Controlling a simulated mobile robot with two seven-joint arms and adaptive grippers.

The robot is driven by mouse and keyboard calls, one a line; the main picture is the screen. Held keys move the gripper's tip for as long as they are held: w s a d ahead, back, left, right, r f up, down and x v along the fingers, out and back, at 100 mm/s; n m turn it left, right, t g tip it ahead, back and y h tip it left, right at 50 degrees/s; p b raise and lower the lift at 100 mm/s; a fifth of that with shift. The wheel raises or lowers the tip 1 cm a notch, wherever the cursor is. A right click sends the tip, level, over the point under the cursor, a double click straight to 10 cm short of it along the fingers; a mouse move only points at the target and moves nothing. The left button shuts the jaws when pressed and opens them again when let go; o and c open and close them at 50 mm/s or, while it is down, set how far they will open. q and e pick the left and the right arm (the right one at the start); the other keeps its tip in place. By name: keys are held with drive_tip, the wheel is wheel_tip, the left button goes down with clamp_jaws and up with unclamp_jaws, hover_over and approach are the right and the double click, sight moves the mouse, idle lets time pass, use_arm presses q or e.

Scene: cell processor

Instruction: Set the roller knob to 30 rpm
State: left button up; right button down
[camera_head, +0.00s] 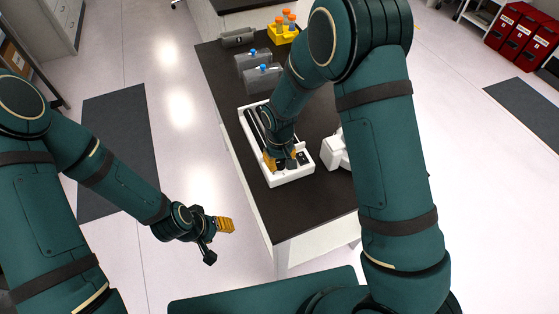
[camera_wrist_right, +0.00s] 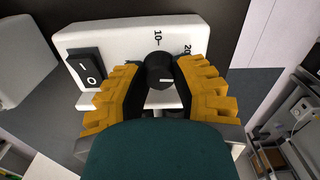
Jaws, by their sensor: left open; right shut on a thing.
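The roller knob (camera_wrist_right: 159,66) is a black round knob on the white front panel (camera_wrist_right: 100,38) of the roller. A short white mark on the knob lies level and toward the right in the right wrist view. The labels 10 and 20 show above and upper right of it; a 30 label is not visible. My right gripper (camera_wrist_right: 160,92), with yellow finger pads, is shut on the knob, one finger at each side. In the head view the right gripper (camera_head: 284,162) is at the near end of the white roller (camera_head: 293,178). My left gripper (camera_head: 219,236) is open and empty, left of the bench.
A black I/O switch (camera_wrist_right: 88,69) sits left of the knob. On the dark bench (camera_head: 222,82) stand grey cylinders with blue caps (camera_head: 262,67), a yellow rack (camera_head: 283,35) with orange-capped tubes, and a white device (camera_head: 333,151) right of the roller. The floor left of the bench is clear.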

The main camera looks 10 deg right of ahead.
sight(280, 162)
drive_tip(key=m, duration=0.4)
drive_tip(key=shift+m, duration=0.3)
idle(0.3)
drive_tip(key=c, duration=0.7)
unclamp_jaws()
wheel_tip(280, 162, up, 12)
drive_tip(key=shift+s+f, duration=0.1)
idle(0.4)
